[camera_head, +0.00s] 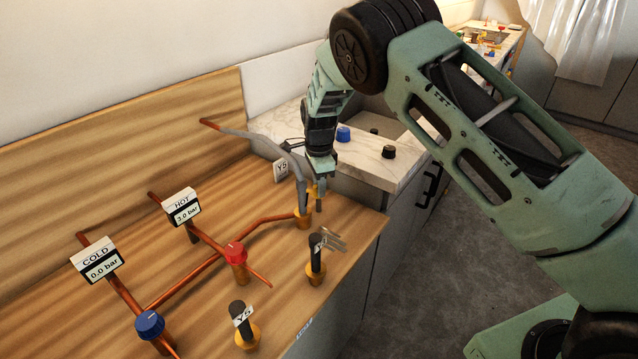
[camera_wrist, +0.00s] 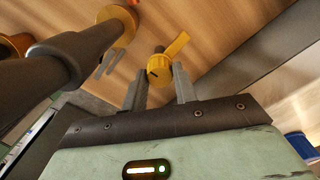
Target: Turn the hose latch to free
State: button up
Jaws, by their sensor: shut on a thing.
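The yellow hose latch (camera_wrist: 177,46) shows in the wrist view as a round knob with a flat lever pointing up and to the right. My gripper (camera_wrist: 160,76) has one finger on each side of the knob and is shut on it. In the head view my gripper (camera_head: 318,190) points down beside the grey hose's lower end, and the latch is mostly hidden there. The grey hose (camera_head: 290,160) arches from a copper pipe at the back down to a brass-coloured fitting (camera_head: 303,220). In the wrist view the dark hose (camera_wrist: 50,60) passes close on the left.
Copper pipes with a red knob (camera_head: 235,252), a blue knob (camera_head: 150,324), a HOT gauge (camera_head: 182,207) and a COLD gauge (camera_head: 98,260) fill the wooden board. Two dark-handled fittings (camera_head: 315,262) (camera_head: 240,315) stand in front. A marble counter (camera_head: 360,155) with small caps lies behind.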

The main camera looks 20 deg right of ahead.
jog(key=shift+m, duration=0.4)
jog(key=o, duration=1)
jog(key=shift+c, duration=0.2)
notch_tip(320, 180, up, 18)
jog(key=b, duration=0.2)
jog(key=shift+f, duration=0.25)
jog(key=shift+s, duration=0.1)
